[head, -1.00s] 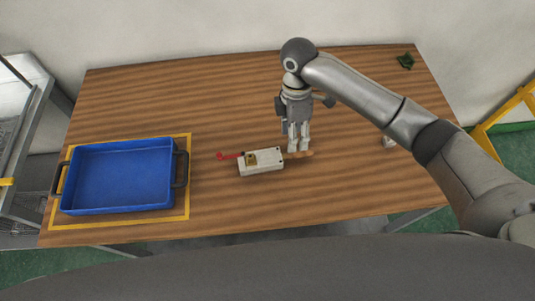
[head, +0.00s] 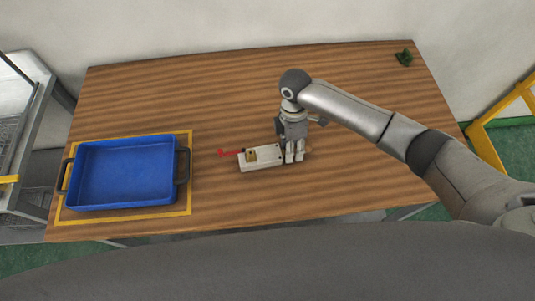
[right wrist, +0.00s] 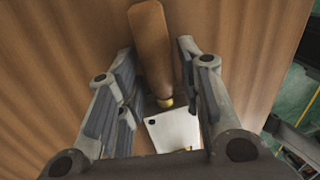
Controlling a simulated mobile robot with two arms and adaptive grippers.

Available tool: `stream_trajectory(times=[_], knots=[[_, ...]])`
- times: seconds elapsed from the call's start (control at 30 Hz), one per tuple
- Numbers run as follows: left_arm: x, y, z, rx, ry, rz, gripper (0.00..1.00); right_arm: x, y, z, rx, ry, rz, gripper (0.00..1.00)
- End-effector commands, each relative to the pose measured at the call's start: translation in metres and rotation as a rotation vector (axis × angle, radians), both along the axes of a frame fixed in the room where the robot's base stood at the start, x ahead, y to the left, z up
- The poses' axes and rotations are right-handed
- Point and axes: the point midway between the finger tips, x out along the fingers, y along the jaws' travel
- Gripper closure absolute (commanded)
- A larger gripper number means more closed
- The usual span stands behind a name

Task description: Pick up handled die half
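The handled die half is a pale metal block (head: 262,158) lying on the table, with a wooden handle on its right end and a red lever (head: 230,152) on its left. My right gripper (head: 294,160) points down at the handle end. In the right wrist view the brown wooden handle (right wrist: 151,45) lies between the two fingers of the right gripper (right wrist: 158,55), with gaps beside it, so the gripper is open. The block's pale corner (right wrist: 172,130) shows below the handle there. In the head view the gripper hides most of the handle. My left gripper is not in view.
A blue tray (head: 125,205) with dark handles stands inside a yellow outline at the table's left. A small dark green object (head: 404,57) sits at the far right corner. The wooden table (head: 225,95) is mostly clear around the die half.

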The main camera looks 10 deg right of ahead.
Motion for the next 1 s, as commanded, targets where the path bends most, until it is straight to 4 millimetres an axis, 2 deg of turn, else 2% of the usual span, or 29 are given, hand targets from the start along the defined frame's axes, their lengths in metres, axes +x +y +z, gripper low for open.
stream_trajectory(times=[0.03, 0.2, 0.23, 0.77, 1.0], knots=[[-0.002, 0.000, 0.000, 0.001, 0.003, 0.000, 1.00, 0.000, 0.000, 0.000, 0.000, 0.000, 0.000, 0.77], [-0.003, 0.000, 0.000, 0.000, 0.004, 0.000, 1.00, 0.000, 0.000, 0.000, 0.000, 0.000, 0.000, 0.98], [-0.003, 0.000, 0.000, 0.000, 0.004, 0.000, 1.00, 0.000, 0.000, 0.000, 0.000, 0.000, 0.000, 1.00], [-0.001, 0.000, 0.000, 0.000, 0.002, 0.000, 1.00, 0.001, 0.001, 0.003, 0.003, -0.003, 0.000, 1.00], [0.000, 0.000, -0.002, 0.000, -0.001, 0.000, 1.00, 0.002, 0.001, 0.018, 0.005, -0.005, -0.001, 1.00]])
